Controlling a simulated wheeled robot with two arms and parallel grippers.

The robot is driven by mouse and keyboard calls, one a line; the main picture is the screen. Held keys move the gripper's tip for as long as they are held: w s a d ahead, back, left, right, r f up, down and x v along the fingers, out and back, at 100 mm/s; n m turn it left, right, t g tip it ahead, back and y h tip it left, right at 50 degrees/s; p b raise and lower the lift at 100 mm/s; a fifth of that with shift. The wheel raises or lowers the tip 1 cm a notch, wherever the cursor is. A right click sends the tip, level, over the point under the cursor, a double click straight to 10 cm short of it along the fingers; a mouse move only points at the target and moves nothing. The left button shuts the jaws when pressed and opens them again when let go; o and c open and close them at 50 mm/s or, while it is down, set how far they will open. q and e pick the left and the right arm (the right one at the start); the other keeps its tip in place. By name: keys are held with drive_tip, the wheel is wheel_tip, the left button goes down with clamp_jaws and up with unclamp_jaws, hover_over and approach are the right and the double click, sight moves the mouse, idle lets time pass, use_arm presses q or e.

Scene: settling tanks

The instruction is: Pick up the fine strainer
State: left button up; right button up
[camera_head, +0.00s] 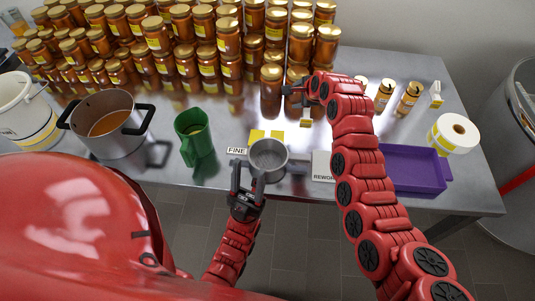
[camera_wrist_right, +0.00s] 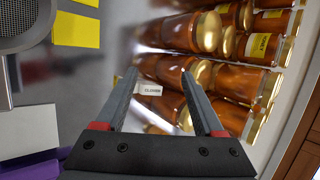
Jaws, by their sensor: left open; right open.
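The fine strainer (camera_head: 268,157) is a round grey mesh bowl at the table's front edge, beside the FINE label (camera_head: 237,150). Part of its mesh and rim (camera_wrist_right: 22,22) shows at the top left of the right wrist view. My left gripper (camera_head: 248,180) is open at the strainer's left front side, its fingers close to the rim. I cannot tell whether they touch it. My right gripper (camera_head: 291,94) is open and empty, further back by the honey jars. Its two fingers (camera_wrist_right: 160,75) also show apart in the right wrist view.
Stacked honey jars (camera_head: 190,50) fill the back left. A steel pot (camera_head: 107,145), white bucket (camera_head: 22,115) and green jug (camera_head: 193,140) stand left. A purple tray (camera_head: 415,170), REWORK label (camera_head: 321,168) and paper roll (camera_head: 453,135) are right. Yellow squares (camera_head: 256,135) lie behind the strainer.

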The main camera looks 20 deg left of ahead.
drive_tip(key=s+r+g+h, duration=0.3)
drive_tip(key=s+g, duration=0.1)
drive_tip(key=s, duration=0.4)
drive_tip(key=r+m+g+h, duration=0.2)
drive_tip(key=h, duration=0.1)
hover_over(290, 156)
drive_tip(key=f, duration=1.1)
drive_tip(key=shift+w+d+f, duration=0.25)
drive_tip(key=shift+w+f, duration=0.05)
drive_tip(key=shift+f, duration=0.05)
drive_tip(key=shift+f+p, duration=0.35)
drive_tip(key=shift+p, duration=0.15)
drive_tip(key=f, duration=0.1)
drive_tip(key=f+p, duration=0.2)
drive_tip(key=shift+s+a+f, duration=0.1)
drive_tip(key=shift+s+a, duration=0.1)
drive_tip(key=shift+a, duration=0.05)
drive_tip(key=shift+f, duration=0.8)
clamp_jaws()
